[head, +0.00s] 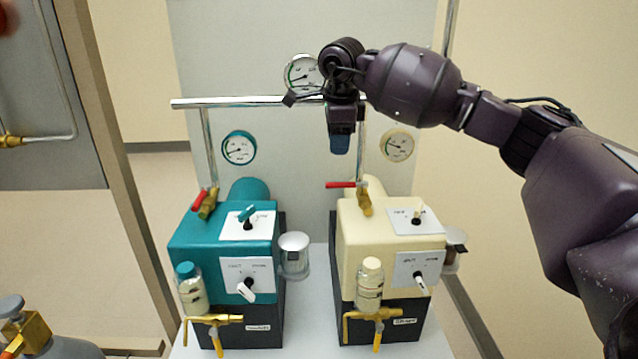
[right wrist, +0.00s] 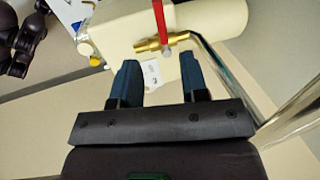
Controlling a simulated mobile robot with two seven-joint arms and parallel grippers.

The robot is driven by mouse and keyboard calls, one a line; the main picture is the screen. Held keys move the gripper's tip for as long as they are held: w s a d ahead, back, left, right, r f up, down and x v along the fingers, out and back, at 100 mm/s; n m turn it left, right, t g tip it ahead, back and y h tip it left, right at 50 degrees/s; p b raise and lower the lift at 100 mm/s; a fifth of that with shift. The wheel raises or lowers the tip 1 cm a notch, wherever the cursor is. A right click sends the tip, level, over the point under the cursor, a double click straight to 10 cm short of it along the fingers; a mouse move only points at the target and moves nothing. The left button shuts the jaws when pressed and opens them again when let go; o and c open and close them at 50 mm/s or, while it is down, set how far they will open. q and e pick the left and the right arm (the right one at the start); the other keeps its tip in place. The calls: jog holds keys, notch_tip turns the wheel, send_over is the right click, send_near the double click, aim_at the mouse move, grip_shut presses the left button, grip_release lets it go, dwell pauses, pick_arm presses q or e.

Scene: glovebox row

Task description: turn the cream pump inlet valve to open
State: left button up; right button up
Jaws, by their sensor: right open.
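The cream pump (head: 385,240) stands at the right of the bench. The brass valve (head: 365,201) on its top rear, where the metal pipe comes down, has a red lever (head: 340,184). The lever points left, crosswise to the pipe. In the right wrist view the brass body (right wrist: 163,43) and red lever (right wrist: 159,17) show just beyond the fingers, with a white tag below. My right gripper (head: 339,147) points down above the valve, apart from it. Its two blue fingers (right wrist: 160,80) are open with nothing between them. My left gripper is not in view.
A teal pump (head: 220,240) with its own red-levered valve (head: 207,203) stands to the left. A horizontal pipe (head: 240,102) and gauges (head: 397,146) are behind the pumps. Brass valves with yellow handles (head: 378,335) sit at the pump fronts.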

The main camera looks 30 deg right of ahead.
aim_at(336, 183)
jog(key=f, duration=0.3)
jog(key=w+f+b, duration=0.1)
jog(key=f, duration=0.2)
jog(key=d+f, duration=0.1)
jog(key=f, duration=0.2)
jog(key=shift+w, duration=0.25)
jog(key=shift+w+f+b, duration=0.15)
jog(key=shift+f+b, duration=0.2)
jog(key=shift+f, duration=0.35)
jog(key=shift+c, duration=0.5)
grip_shut()
